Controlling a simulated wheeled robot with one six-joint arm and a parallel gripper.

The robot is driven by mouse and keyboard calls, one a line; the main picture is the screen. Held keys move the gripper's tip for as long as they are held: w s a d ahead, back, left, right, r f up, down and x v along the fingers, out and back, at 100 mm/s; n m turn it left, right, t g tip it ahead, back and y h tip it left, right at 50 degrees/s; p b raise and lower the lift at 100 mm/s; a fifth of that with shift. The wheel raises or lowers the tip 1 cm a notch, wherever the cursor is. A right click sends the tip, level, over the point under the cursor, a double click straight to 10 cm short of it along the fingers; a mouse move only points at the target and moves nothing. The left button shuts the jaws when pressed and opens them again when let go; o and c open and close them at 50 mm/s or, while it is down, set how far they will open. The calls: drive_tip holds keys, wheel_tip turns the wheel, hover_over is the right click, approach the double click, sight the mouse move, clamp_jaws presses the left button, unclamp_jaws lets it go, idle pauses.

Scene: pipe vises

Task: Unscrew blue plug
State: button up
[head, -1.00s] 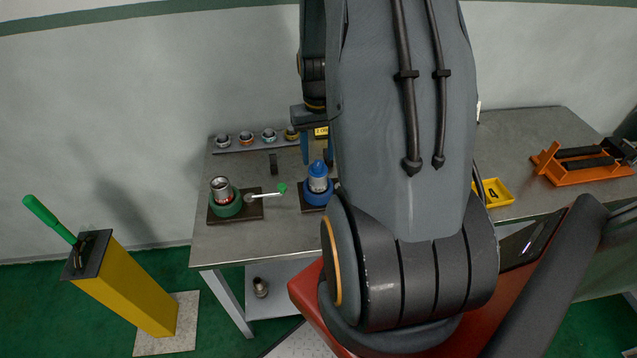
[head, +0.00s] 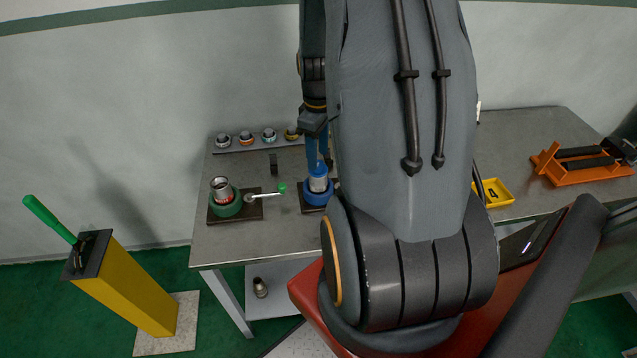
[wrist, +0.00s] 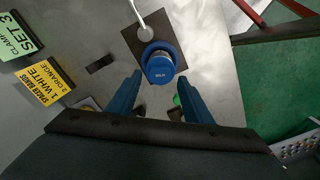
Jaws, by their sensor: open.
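The blue plug (wrist: 161,68) is screwed into a blue vise (wrist: 175,46) on a dark base plate, as the wrist view shows. In the head view the blue vise (head: 317,194) stands upright on the table and the plug's top is partly hidden by my gripper. My gripper (wrist: 157,88) is open and empty, its two blue fingers pointing toward the plug, one to each side of its near edge. In the head view my gripper (head: 319,168) is just above the plug, and my arm hides much of it. I cannot tell whether the fingers touch the plug.
A green vise (head: 224,205) with a metal pipe stands to the left, and a white lever with a green knob (head: 282,187) lies between the vises. A rack (head: 250,143) with several rings is behind. A yellow tray (head: 493,192) and an orange stand (head: 580,165) are right.

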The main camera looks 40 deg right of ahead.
sight(318, 171)
drive_tip(key=shift+f+b, duration=0.6)
drive_tip(key=shift+f, duration=0.55)
drive_tip(key=c, duration=1.1)
drive_tip(key=m+p, duration=0.1)
drive_tip(key=m, duration=1.1)
drive_tip(key=shift+m, duration=1.2)
